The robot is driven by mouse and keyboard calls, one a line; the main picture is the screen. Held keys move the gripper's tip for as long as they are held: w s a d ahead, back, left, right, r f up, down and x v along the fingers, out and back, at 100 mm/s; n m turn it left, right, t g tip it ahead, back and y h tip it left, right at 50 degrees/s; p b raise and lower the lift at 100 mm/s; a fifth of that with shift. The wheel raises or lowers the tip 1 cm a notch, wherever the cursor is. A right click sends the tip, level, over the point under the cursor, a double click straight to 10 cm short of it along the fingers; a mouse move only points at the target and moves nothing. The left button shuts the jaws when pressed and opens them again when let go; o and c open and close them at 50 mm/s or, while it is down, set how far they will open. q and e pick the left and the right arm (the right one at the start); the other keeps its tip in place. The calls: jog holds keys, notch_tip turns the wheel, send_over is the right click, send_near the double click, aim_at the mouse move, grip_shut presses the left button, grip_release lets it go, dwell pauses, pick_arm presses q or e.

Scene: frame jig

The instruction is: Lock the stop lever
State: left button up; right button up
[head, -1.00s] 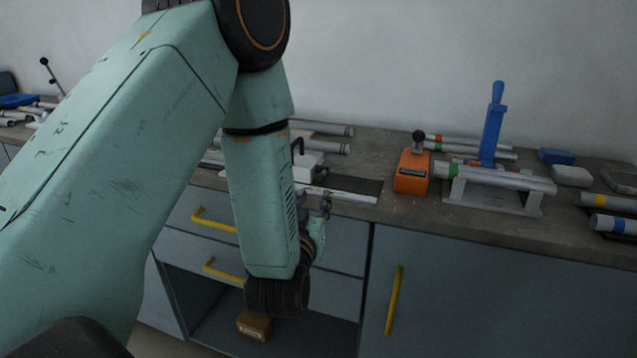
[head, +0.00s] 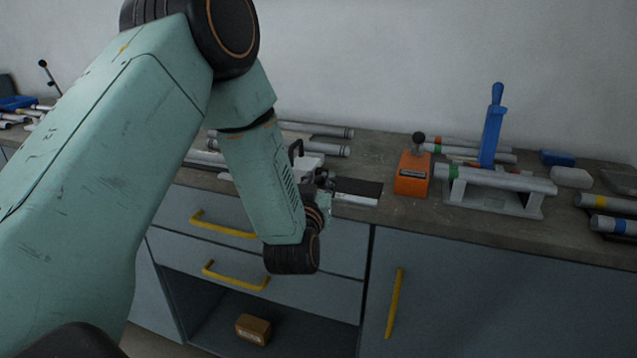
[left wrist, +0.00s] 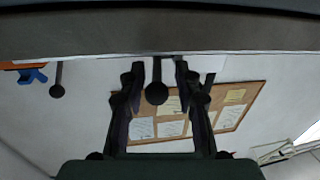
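In the left wrist view, which is upside down, a lever with a black ball knob (left wrist: 157,93) shows between the two dark fingers of my left gripper (left wrist: 159,72). The fingers stand apart, with gaps on both sides of the knob; I cannot tell how deep the knob sits between them. In the head view my left gripper (head: 324,180) is at the counter's front edge, beside a white fixture block (head: 311,161) with a black curved handle (head: 297,150). The knob is hidden there behind my gripper or arm. My right gripper is not in view.
An orange block (head: 411,175) with its own black-knobbed lever (head: 418,139) stands right of a dark plate (head: 358,187). Farther right is a grey stand (head: 492,198) holding a tube, with an upright blue handle (head: 492,125). Yellow-handled drawers (head: 225,228) lie below the counter.

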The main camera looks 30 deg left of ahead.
pick_arm(q)
jog(key=shift+d, duration=0.25)
jog(key=shift+c, duration=1.4)
jog(key=shift+a, duration=0.1)
grip_shut()
jog(key=shift+r, duration=0.1)
